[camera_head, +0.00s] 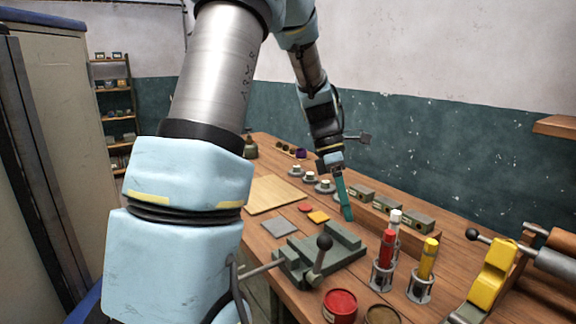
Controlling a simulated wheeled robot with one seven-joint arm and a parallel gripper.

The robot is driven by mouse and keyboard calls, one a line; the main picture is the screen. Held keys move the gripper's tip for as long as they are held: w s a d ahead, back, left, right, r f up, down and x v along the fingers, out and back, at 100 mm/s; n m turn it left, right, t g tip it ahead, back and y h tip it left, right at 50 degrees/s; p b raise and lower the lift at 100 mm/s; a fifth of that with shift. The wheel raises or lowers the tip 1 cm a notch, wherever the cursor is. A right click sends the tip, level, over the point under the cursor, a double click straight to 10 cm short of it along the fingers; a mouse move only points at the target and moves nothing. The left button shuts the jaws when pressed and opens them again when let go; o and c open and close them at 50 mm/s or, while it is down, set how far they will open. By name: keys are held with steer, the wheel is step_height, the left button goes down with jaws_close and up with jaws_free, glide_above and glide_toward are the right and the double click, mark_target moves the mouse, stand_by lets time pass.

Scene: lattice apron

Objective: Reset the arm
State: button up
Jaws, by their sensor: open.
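My gripper (343,203) hangs from my arm over the middle of the wooden workbench (400,262), pointing down. Long teal finger-like parts show at its lower end, behind the green-grey vise. They are seen nearly edge-on, so the gap between them is hard to make out. I see nothing clearly held in them. Whether the tips touch the bench cannot be told. My arm is bent, reaching forward from the left, and its large links hide part of the bench and the room behind.
A vise (318,254) stands at the front edge. Red (386,250), white (395,219) and yellow (428,260) marker-like items stand in holders to its right. Small grey boxes (387,205) line the back. A board (272,195) lies left. A locker (52,120) stands far left.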

steer(key=s+a+f+m+t+y, duration=0.1)
steer(key=s+a+f+m+t, duration=0.1)
steer(key=a+m, duration=0.7)
steer(key=s+a+f+m+t+y+b, duration=0.1)
steer(key=s+a+f+m+t, duration=0.1)
steer(key=a+m, duration=0.6)
steer(key=s+a+t, duration=0.1)
steer(key=s+a, duration=0.1)
steer(key=shift+s+a+f+m+t+y, duration=0.25)
steer(key=shift+s+a+m+t+y, duration=0.1)
steer(key=shift+s+m+t+y, duration=0.05)
steer(key=shift+o, duration=0.3)
stand_by(0.7)
